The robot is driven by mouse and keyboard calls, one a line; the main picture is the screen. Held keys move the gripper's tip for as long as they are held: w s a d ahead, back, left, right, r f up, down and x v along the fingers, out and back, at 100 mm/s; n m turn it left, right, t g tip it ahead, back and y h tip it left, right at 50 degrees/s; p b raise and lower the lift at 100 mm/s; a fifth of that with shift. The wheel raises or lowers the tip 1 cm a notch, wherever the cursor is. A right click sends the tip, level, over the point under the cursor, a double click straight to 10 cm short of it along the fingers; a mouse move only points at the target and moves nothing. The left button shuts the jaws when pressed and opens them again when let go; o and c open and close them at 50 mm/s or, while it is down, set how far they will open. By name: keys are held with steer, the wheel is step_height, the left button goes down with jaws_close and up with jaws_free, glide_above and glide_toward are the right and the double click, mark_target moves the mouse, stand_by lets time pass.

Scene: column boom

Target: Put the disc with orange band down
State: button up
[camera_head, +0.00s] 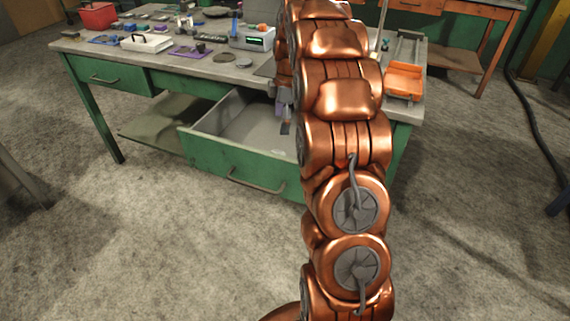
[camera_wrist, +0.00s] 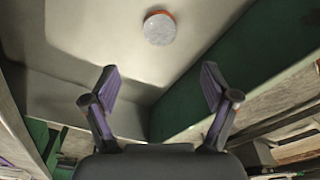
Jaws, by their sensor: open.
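The disc with orange band (camera_wrist: 159,29) lies on the pale floor of the open drawer, at the top middle of the wrist view. In the head view the gripper (camera_head: 285,126) hangs over the green drawer (camera_head: 230,166), partly covered by my copper arm. I cannot make out the disc in the head view.
The drawer is pulled out from a green workbench (camera_head: 215,68) with a grey top. The drawer's walls lie close around my gripper.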

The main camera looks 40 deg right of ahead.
steer(key=s+a+r+m+g, duration=0.1)
steer(key=s+a+r+m, duration=0.15)
steer(key=s+a, duration=0.6)
steer(key=s+a+r+m+g, duration=0.1)
steer(key=s+a+m, duration=0.3)
steer(key=s+a, duration=0.4)
steer(key=s+a+f+m, duration=0.1)
steer(key=s+a+m, duration=0.2)
steer(key=s, duration=0.7)
steer(key=s+a+f+m+g+h, duration=0.1)
steer(key=s+a, duration=0.4)
steer(key=s, duration=0.6)
steer(key=shift+s+a+f+m+g, duration=0.35)
steer(key=shift+f+m, duration=0.4)
steer(key=shift+m, duration=0.5)
step_height(320, 180, up, 16)
steer(key=w+t+p, duration=0.1)
steer(key=p, duration=1.3)
steer(key=shift+p, duration=0.4)
steer(key=shift+w, duration=0.15)
